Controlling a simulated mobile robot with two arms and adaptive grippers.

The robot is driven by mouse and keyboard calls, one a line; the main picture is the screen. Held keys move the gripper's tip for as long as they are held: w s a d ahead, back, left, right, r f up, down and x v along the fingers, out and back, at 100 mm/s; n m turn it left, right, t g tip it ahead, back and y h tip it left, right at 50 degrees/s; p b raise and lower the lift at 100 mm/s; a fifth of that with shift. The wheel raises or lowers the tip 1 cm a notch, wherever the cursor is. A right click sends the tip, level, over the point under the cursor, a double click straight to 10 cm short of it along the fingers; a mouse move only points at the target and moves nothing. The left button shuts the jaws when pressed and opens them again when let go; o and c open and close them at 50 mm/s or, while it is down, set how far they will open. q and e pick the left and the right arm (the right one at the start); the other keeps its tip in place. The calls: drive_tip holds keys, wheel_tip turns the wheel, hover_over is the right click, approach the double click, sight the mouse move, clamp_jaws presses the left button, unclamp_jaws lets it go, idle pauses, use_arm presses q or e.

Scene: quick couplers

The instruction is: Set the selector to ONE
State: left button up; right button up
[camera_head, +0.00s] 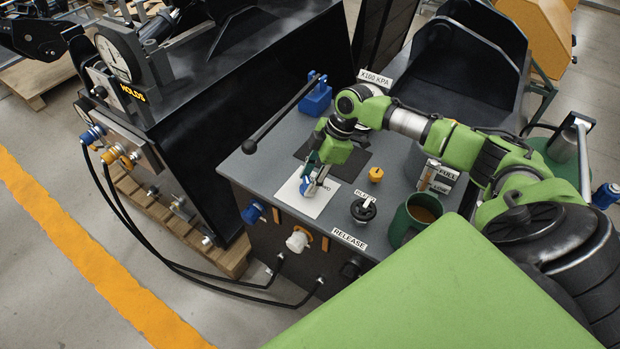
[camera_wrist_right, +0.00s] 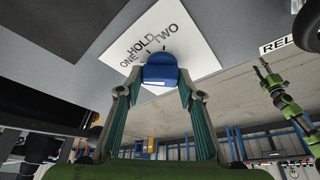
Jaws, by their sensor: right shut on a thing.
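The selector is a blue knob (camera_head: 307,187) on a white plate (camera_head: 318,204) on the grey bench top. In the right wrist view the blue knob (camera_wrist_right: 160,72) stands before the white plate (camera_wrist_right: 195,50), which is printed ONE, HOLD and TWO from left to right. My right gripper (camera_head: 312,182) reaches down over the plate. Its two fingers (camera_wrist_right: 158,88) are closed on the knob's sides. I cannot tell which word the knob points at, as its pointer is not clear.
A black knob (camera_head: 363,208) and a dark green mug (camera_head: 416,216) stand to the right. A small yellow knob (camera_head: 376,174) is nearer the gripper. A black lever bar (camera_head: 282,115) lies left, by a blue block (camera_head: 316,98). Hoses hang along the bench front.

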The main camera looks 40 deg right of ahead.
drive_tip(key=o, duration=1.1)
drive_tip(key=shift+c, duration=0.2)
drive_tip(key=v, duration=1.2)
